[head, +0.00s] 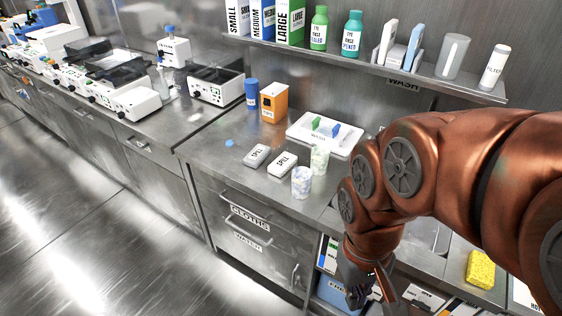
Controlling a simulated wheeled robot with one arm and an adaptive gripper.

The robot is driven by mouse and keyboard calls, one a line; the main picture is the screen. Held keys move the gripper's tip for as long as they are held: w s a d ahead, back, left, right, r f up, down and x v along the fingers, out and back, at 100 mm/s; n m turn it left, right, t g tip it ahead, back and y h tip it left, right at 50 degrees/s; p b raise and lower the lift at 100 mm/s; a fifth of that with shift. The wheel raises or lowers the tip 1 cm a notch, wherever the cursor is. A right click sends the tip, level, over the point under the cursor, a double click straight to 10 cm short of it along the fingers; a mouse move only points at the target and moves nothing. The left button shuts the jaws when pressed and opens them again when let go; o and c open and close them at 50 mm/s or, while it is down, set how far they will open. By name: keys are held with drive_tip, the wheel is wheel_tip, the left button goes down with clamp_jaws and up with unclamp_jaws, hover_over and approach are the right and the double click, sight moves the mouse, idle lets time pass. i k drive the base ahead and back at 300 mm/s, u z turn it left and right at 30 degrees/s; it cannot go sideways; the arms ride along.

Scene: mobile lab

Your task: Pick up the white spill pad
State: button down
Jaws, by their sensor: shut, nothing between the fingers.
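Two white pad-like blocks with dark lettering lie side by side on the steel counter in the head view. The left one (257,155) and the right one (283,164) look alike, and the lettering is too small to read surely, so I cannot tell which is the spill pad. My gripper (368,293) is low at the bottom, in front of the counter's front edge, to the right of and well apart from both blocks. It is shut and empty; its fingertips are small and dark in the picture.
Two speckled cups (302,182) stand right of the blocks. A white tray (345,146) holds small green and blue items behind them. An orange box (273,102) and a blue can (251,94) stand behind. A yellow sponge (480,269) lies far right. A shelf (395,74) overhangs the back.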

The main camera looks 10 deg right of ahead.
sight(282, 164)
drive_tip(key=u, duration=0.3)
drive_tip(key=k, duration=0.4)
drive_tip(key=u, duration=1.55)
drive_tip(key=i, duration=0.85)
drive_tip(key=z, duration=0.85)
drive_tip(key=i, duration=0.6)
drive_tip(key=z, duration=0.65)
